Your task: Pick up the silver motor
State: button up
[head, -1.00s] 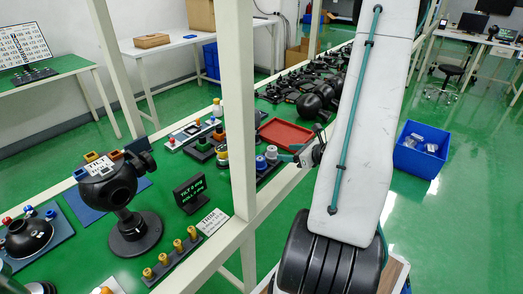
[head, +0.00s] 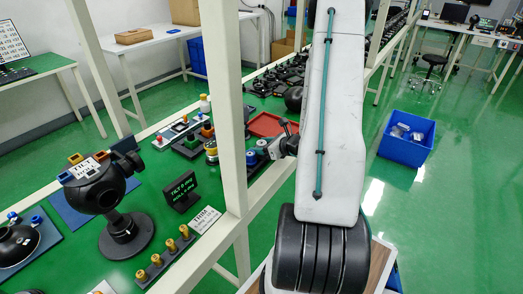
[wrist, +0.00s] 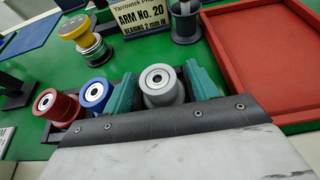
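The silver motor (wrist: 161,84) is a grey spool with a pale ringed end, in the middle of the wrist view. My gripper (wrist: 161,90) has teal fingers, one on each side of the motor. A narrow gap seems to show at the left finger; the right finger is very close to the motor or touches it. The motor's lower part is hidden behind the dark edge of my gripper. In the head view my gripper (head: 285,143) is at the bench's front edge, with its fingers hard to make out.
A blue motor (wrist: 95,94) and a red motor (wrist: 57,106) stand left of the left finger. A red tray (wrist: 255,70) lies close on the right. A sign (wrist: 143,16) and a yellow-topped motor (wrist: 80,35) are behind. A white frame post (head: 227,110) rises beside the bench.

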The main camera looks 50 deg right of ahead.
jog(key=c, duration=1)
